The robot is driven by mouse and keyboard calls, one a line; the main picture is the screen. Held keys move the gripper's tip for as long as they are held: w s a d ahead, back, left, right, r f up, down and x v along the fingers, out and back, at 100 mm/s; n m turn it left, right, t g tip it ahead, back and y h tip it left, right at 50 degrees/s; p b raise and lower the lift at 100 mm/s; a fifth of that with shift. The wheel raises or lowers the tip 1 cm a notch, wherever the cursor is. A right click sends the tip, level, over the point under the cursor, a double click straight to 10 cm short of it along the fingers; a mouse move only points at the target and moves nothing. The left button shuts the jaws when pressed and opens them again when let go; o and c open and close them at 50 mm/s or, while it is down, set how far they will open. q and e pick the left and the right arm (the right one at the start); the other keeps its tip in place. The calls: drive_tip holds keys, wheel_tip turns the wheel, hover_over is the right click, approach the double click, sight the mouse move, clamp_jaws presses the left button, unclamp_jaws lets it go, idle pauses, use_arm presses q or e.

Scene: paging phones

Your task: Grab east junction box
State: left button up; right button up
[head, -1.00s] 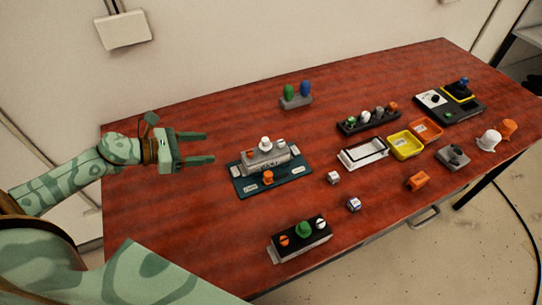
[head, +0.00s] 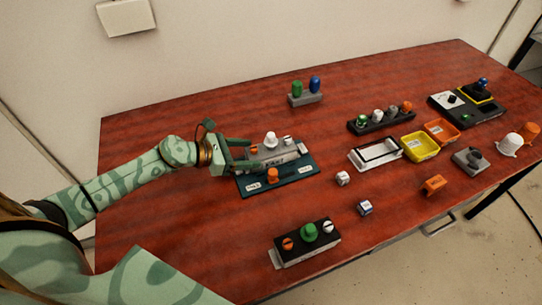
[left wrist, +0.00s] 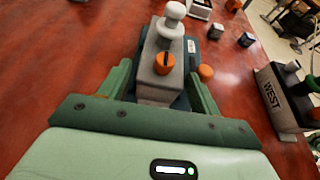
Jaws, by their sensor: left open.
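A grey junction box (head: 278,153) with a white knob and an orange switch on top sits on a teal board (head: 302,177). Its name label is not readable here; the other box (left wrist: 280,100) reads WEST. My left gripper (head: 250,157) is open at the left end of the grey box. In the left wrist view its two fingers stand on either side of the near end of the grey box (left wrist: 150,88), with the orange switch between them. I cannot tell whether the fingers touch it. My right gripper is not in view.
The WEST box with green and orange knobs (head: 309,233) stands near the front edge. An orange knob (head: 272,175) is on the teal board. A grey block with green and blue knobs (head: 305,98) is behind. Yellow (head: 421,148) and orange trays are to the right.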

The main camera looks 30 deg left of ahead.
sight(258, 151)
use_arm(q)
drive_tip(key=x, duration=0.5)
drive_tip(key=shift+w+d+r, duration=0.1)
drive_tip(key=shift+d+r, duration=0.1)
drive_tip(key=shift+d, duration=0.1)
drive_tip(key=c, duration=0.8)
drive_tip(key=shift+c, duration=0.2)
drive_tip(key=shift+r, duration=0.15)
